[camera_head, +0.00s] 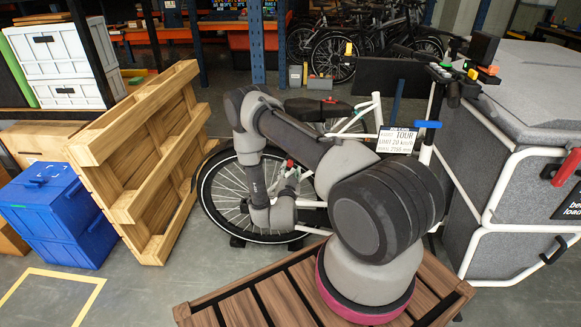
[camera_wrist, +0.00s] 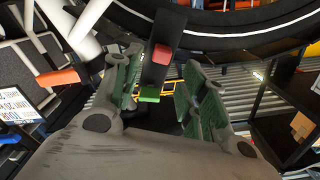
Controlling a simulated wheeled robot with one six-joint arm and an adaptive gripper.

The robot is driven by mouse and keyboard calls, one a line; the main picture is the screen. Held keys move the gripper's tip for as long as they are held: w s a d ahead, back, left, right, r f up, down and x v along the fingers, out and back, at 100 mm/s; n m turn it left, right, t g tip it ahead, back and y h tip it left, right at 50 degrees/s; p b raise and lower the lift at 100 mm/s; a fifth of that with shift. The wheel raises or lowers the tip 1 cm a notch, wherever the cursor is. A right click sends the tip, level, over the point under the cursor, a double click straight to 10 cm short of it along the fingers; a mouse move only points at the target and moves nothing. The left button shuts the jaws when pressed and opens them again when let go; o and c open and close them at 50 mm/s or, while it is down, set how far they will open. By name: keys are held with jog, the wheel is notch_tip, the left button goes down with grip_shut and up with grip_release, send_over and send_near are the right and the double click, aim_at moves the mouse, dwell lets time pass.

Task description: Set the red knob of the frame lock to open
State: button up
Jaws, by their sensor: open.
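The red knob (camera_wrist: 163,53) sits on a dark bar of the frame lock (camera_wrist: 160,22), with a green part (camera_wrist: 149,93) at the bar's lower end in the wrist view. My gripper (camera_wrist: 162,85) is open, with green-padded fingers on either side of the bar's lower end in the picture. The bar lies closer to the left finger; I cannot tell whether they touch. In the head view a small red spot (camera_head: 289,162) shows at the bike's rear wheel (camera_head: 225,195), beside my arm's end. My fingers are not clear there.
The bike's saddle (camera_head: 318,108) and frame are close to my arm. A wooden pallet (camera_head: 145,165) leans at left near blue crates (camera_head: 60,215). A grey cargo box (camera_head: 500,150) with white tubes stands at right. Bare floor shows at lower left.

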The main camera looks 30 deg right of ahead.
jog(key=v, duration=0.7)
